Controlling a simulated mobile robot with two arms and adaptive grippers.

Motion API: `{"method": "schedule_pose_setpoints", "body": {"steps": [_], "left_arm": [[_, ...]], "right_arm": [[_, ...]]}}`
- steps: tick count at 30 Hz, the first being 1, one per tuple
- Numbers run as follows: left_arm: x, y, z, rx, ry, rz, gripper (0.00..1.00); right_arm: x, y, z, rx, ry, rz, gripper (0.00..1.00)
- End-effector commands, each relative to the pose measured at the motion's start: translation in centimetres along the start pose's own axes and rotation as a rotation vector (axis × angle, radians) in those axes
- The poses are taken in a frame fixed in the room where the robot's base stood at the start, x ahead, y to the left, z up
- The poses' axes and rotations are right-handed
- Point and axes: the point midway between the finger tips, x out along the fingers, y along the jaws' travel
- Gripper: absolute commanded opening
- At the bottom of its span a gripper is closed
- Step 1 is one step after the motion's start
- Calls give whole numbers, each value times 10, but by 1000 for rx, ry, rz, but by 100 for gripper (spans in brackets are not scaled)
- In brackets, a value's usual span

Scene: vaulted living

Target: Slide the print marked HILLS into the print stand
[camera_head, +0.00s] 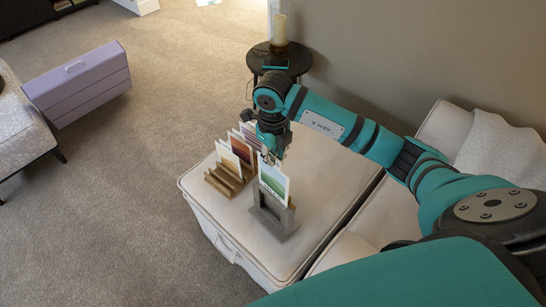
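A white-bordered print with a green landscape (273,182) stands upright below my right gripper (268,157), which looks shut on its top edge. I take it for the HILLS print, though no lettering is readable. Its lower part overlaps the grey print stand (284,229) on the cream ottoman; I cannot tell how deep it sits in the slot. My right arm reaches in from the right. My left gripper is not in view.
A wooden rack (218,184) just left of the stand holds several other prints (238,148). The cream ottoman (327,180) has free room to the right. A dark side table (257,57) with a candle (280,30) stands behind. A lilac box (80,84) is on the carpet.

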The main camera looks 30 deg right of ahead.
Motion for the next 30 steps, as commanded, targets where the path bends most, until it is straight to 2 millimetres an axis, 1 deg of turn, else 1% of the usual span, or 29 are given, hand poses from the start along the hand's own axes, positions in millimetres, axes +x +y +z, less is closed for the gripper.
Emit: {"method": "schedule_pose_setpoints", "body": {"steps": [1,3,30], "left_arm": [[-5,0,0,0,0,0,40],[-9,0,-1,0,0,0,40],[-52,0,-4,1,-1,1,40]], "right_arm": [[-7,0,0,0,0,-1,0],[-12,0,0,0,-1,0,0],[-75,0,0,0,-1,-1,0]]}}
